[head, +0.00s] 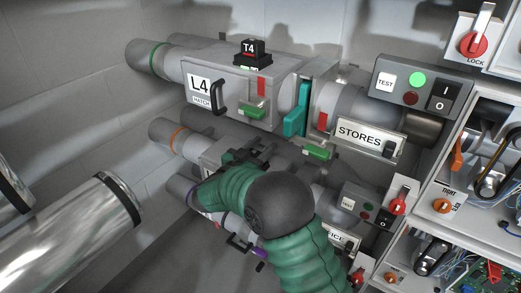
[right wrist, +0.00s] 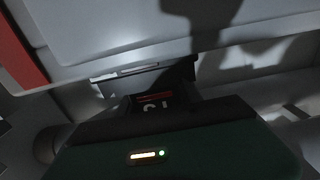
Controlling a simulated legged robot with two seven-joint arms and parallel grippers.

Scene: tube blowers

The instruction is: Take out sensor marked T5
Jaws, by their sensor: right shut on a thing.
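My right gripper (head: 248,157), at the end of the green arm, is at the middle tube unit, below the L4 hatch. In the right wrist view it is shut on a black sensor (right wrist: 155,101) with a red stripe and a partly cut-off, upside-down white marking that I cannot fully read. Whether the sensor is seated or free is unclear. The sensor marked T4 (head: 249,49) stands upright on top of the L4 unit. My arm hides much of the middle and lower units. My left gripper is not in view.
The L4 hatch (head: 199,91) has a black handle. A teal lever (head: 297,108) stands beside the STORES plate (head: 366,136). A switch box (head: 420,85) with a lit green button sits at upper right. Open shelves with wiring are at right. Shiny metal cylinders (head: 80,225) lie at lower left.

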